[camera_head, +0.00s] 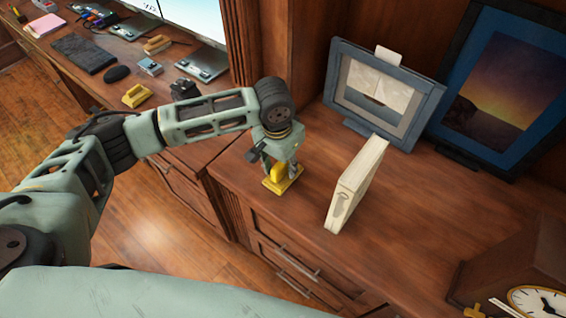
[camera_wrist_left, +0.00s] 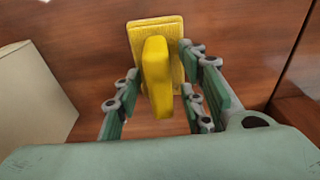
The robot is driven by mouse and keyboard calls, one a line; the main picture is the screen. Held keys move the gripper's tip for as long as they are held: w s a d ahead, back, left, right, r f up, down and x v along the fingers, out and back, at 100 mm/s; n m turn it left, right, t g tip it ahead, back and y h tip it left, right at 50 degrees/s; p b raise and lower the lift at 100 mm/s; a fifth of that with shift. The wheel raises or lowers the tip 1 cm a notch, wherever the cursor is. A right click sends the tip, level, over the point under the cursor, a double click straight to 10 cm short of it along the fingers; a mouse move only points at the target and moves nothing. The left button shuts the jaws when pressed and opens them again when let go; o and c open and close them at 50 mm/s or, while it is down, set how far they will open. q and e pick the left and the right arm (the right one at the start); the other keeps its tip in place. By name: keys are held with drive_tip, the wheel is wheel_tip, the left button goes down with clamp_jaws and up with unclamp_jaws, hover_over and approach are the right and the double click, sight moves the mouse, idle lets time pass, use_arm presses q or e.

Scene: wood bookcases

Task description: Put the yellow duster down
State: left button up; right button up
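The yellow duster (camera_head: 283,184) is at the left front part of the wooden cabinet top (camera_head: 400,215), its flat base down and appearing to rest on the wood. My left gripper (camera_head: 280,163) points down over it. In the left wrist view, the duster's upright handle (camera_wrist_left: 158,80) stands between the fingers of my left gripper (camera_wrist_left: 160,88). Gaps show on both sides of the handle, so the fingers are open around it. My right gripper is not in view.
A pale upright box or book (camera_head: 356,185) stands just right of the duster. A grey picture frame (camera_head: 345,75) and a dark framed picture (camera_head: 500,95) stand behind. A clock (camera_head: 540,300) is at lower right. Another yellow object (camera_head: 136,96) lies on the left desk.

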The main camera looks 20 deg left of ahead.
use_arm(q)
drive_tip(key=shift+r, duration=0.1)
wheel_tip(320, 180, up, 12)
drive_tip(key=s, duration=0.1)
drive_tip(key=shift+s+a, duration=0.15)
drive_tip(key=shift+a, duration=0.1)
drive_tip(key=shift+d, duration=0.1)
idle(0.5)
